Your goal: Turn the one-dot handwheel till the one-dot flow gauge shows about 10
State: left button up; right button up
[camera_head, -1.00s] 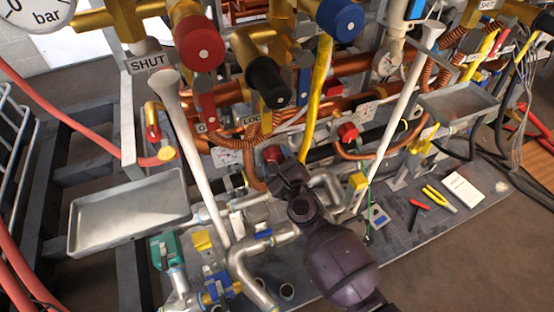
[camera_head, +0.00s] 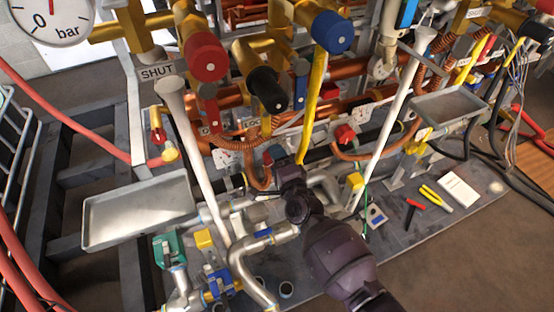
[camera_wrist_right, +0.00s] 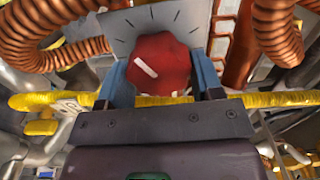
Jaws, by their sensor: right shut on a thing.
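A red handwheel (camera_wrist_right: 165,58) with a lobed rim and one white bar mark sits before a grey plate with black tick marks. The white mark lies on its left part, slanting to the upper left. My right gripper (camera_wrist_right: 162,80) is shut on this handwheel, with a blue-grey finger on each side. In the head view my right gripper (camera_head: 274,164) reaches down to the pipework, and only a bit of the red wheel (camera_head: 267,158) shows beside it. I cannot make out its dot marking. No flow gauge can be read here. My left gripper is not in view.
A second red handwheel (camera_head: 344,134) is to the right of my gripper. A yellow hose (camera_head: 314,105) and copper pipes (camera_head: 340,107) run close by. White slanting posts (camera_head: 188,130) flank the area. A bar gauge (camera_head: 48,18) is at top left. A metal tray (camera_head: 138,210) is at left.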

jog(key=n, duration=0.3)
jog(key=n+p, duration=0.1)
jog(key=n, duration=0.2)
jog(key=shift+r+n, duration=0.2)
jog(key=shift+n, duration=0.1)
jog(key=n+p, duration=0.1)
jog(key=n, duration=0.2)
jog(key=shift+a+n, duration=0.1)
jog(key=shift+n, duration=0.2)
jog(key=n+p, duration=0.1)
jog(key=n, duration=0.2)
jog(key=shift+n, duration=0.3)
jog(key=n, duration=0.3)
jog(key=shift+s+a+n, duration=0.1)
jog(key=shift+n, duration=0.2)
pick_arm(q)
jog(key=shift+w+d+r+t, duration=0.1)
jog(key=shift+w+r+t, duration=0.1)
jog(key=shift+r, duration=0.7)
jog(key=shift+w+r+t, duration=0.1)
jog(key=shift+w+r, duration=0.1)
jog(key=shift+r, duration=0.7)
pick_arm(e)
jog(key=shift+a+n, duration=0.1)
jog(key=shift+n, duration=1.9)
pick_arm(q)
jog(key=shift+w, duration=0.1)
pick_arm(e)
jog(key=o, duration=0.7)
jog(key=shift+c, duration=0.2)
